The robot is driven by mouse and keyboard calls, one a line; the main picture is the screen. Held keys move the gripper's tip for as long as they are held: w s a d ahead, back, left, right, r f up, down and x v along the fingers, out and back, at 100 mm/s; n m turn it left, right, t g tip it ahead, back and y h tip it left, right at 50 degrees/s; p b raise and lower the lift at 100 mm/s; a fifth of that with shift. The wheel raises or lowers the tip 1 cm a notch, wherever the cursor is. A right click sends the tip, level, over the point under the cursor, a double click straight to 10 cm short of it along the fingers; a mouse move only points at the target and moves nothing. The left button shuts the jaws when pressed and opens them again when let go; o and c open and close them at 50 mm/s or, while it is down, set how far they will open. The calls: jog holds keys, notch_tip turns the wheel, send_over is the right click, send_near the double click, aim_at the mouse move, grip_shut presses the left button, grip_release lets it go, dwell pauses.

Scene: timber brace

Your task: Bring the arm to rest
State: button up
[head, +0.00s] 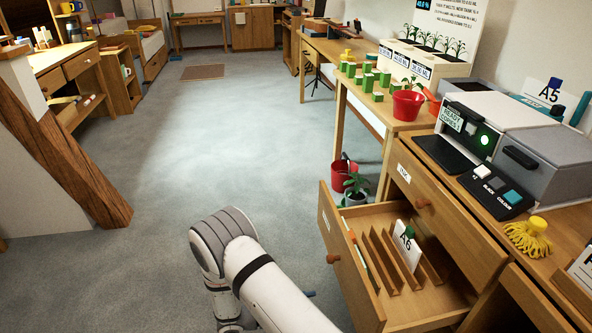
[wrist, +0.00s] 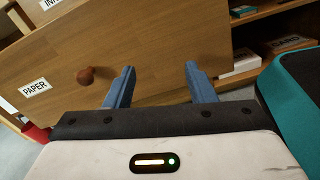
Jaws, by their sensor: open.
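My white arm (head: 265,285) reaches up from the bottom of the head view, bent at a rounded joint over the grey floor, left of an open drawer. My gripper (wrist: 159,68) shows in the wrist view with its two blue fingers apart and nothing between them. Behind the fingers is a wooden front with a round brown knob (wrist: 86,76) and a PAPER label (wrist: 36,88). I cannot tell whether the fingers touch it. In the head view the gripper is mostly hidden behind the arm.
The open drawer (head: 347,262) juts out at right, holding dividers and an A6 card (head: 407,246). A copier (head: 480,125) stands on the desk above. A red pot (head: 342,172) and a plant (head: 356,186) stand on the floor. A timber brace (head: 75,150) leans at left. The middle floor is clear.

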jog(key=s+d+r+m+g+y+p, duration=0.1)
jog(key=d+r+m+g+y+p, duration=0.2)
jog(key=r, duration=0.6)
jog(key=d+r+m+g+y+p, duration=0.25)
jog(key=r+p, duration=0.25)
jog(key=r, duration=0.5)
jog(key=s+d+r+m+g+y+p, duration=0.1)
jog(key=d+r+m+g+y+p, duration=0.15)
jog(key=r, duration=0.65)
jog(key=s+d+r+m+t+y+p, duration=0.1)
jog(key=s+r+m+t+y+p, duration=0.1)
jog(key=r+p, duration=0.3)
jog(key=s+d+r+m+t+y+p, duration=0.1)
jog(key=s+r+m+y+p, duration=0.3)
jog(key=r, duration=1)
jog(key=s+d+r+m+t+y+p, duration=0.2)
jog(key=r+p, duration=0.4)
jog(key=r, duration=0.4)
jog(key=shift+s+r+m+t+y+p, duration=0.25)
jog(key=shift+s+m+t+y+p, duration=0.2)
jog(key=shift+s+t+y, duration=0.5)
jog(key=shift+s, duration=0.1)
jog(key=shift+c, duration=0.3)
jog(key=shift+c, duration=1.2)
